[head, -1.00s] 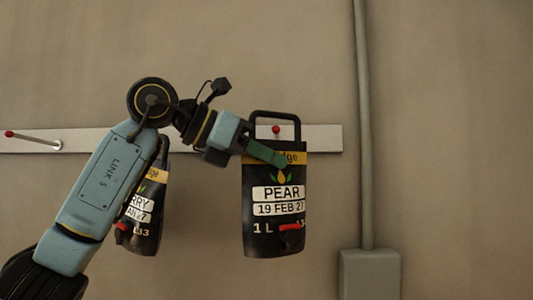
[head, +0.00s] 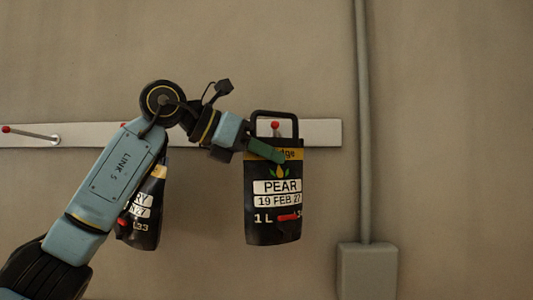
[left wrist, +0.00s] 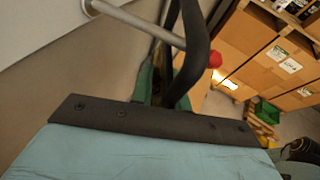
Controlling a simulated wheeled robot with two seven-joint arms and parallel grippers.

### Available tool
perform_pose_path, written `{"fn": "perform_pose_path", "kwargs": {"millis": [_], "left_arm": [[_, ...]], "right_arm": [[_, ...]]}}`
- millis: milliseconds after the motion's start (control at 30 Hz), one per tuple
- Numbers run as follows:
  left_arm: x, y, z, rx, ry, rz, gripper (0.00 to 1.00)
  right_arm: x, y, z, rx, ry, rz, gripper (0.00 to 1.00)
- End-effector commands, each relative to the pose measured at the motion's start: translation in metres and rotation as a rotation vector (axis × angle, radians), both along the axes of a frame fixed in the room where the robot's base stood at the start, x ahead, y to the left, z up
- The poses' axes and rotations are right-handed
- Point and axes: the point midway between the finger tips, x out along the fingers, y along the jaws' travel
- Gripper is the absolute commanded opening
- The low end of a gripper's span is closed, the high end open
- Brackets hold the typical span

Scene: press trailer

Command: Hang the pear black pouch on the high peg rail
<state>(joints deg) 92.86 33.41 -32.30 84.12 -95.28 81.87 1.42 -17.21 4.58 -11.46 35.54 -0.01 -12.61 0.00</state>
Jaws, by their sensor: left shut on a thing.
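The pear black pouch (head: 273,226) hangs upright in front of the rail, with its black loop handle at the top. My left gripper (head: 266,151) is shut on the pouch's upper part, just under the handle. In the head view a red peg tip (head: 275,125) shows inside the handle opening, below the top bar. In the left wrist view the peg's red tip (left wrist: 215,59) shows beyond the handle strap (left wrist: 193,45), so the peg appears to pass through the loop. Contact between them cannot be told. The high peg rail (head: 322,132) is on the wall. My right gripper is not in view.
Another black pouch (head: 146,226) hangs left of the pear one, partly behind my left arm. An empty peg (head: 32,134) is at the far left. A conduit (head: 364,150) and wall box (head: 367,268) stand to the right. Boxes (left wrist: 260,40) show in the left wrist view.

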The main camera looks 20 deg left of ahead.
Motion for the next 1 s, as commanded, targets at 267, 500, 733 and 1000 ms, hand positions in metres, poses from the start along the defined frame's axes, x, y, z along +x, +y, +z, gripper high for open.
{"fn": "perform_pose_path", "kwargs": {"millis": [267, 500, 733, 1000], "left_arm": [[-0.0007, 0.0005, 0.0038, -0.006, -0.008, 0.0, 0.0], [-0.0005, 0.0006, 0.0038, -0.006, -0.008, -0.001, 0.0], [0.0005, 0.0009, 0.0018, -0.007, -0.007, 0.0, 0.0], [0.0034, 0.0017, -0.003, -0.007, -0.007, 0.0, 0.0]], "right_arm": [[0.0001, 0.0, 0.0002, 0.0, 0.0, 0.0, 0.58], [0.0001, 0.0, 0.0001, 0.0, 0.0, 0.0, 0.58], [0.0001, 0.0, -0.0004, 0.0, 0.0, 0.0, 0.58], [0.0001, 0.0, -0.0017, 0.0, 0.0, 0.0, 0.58]]}}
